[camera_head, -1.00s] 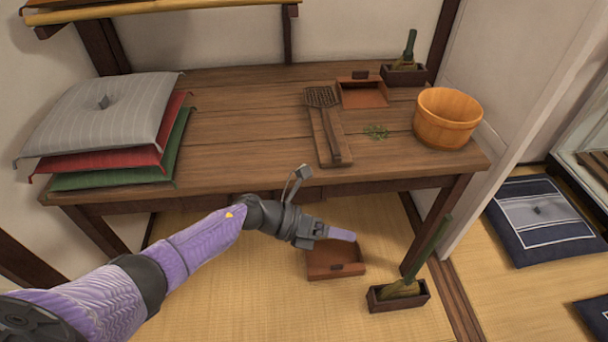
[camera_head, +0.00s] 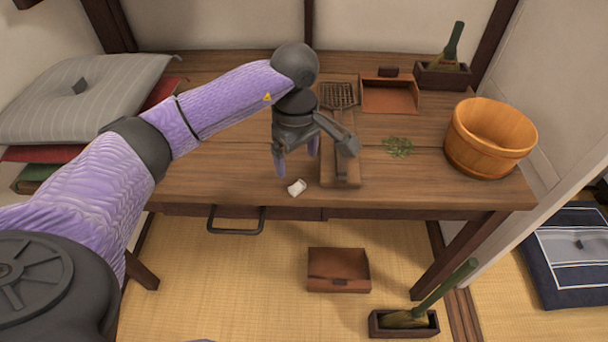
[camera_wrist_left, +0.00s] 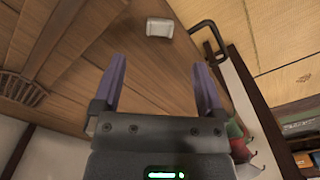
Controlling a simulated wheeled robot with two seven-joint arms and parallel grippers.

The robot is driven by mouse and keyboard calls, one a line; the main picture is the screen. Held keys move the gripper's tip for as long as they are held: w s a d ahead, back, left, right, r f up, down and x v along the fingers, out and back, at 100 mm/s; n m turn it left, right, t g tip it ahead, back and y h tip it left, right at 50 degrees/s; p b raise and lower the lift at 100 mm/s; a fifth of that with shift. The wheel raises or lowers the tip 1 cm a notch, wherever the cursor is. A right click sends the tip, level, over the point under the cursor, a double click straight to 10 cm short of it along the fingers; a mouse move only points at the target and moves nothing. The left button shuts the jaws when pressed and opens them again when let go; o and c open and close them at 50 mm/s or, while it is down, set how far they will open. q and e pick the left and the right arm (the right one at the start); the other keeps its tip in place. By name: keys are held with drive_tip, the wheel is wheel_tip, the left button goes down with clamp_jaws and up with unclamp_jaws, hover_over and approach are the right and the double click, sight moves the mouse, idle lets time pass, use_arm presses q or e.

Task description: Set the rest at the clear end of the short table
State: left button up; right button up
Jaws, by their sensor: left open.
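The small white rest (camera_head: 296,187) lies on the wooden table (camera_head: 225,180), close to its front edge. My left gripper (camera_head: 297,162) is above the table just behind the rest, pointing down, with its purple fingers apart and nothing between them. In the left wrist view the rest (camera_wrist_left: 159,27) lies beyond the open fingertips (camera_wrist_left: 159,65), apart from them. My right gripper is in neither view.
A board (camera_head: 342,172) with a mesh utensil (camera_head: 339,95) lies right of the gripper. Beyond are green sprigs (camera_head: 398,146), a wooden tub (camera_head: 490,138) and a dustpan (camera_head: 389,96). Stacked cushions (camera_head: 75,100) fill the left end. A black handle (camera_head: 236,231) juts from the front.

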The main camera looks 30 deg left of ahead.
sight(297, 186)
use_arm(q)
wheel_tip(297, 186, down, 8)
drive_tip(key=b, duration=0.3)
drive_tip(key=shift+r, duration=0.35)
clamp_jaws()
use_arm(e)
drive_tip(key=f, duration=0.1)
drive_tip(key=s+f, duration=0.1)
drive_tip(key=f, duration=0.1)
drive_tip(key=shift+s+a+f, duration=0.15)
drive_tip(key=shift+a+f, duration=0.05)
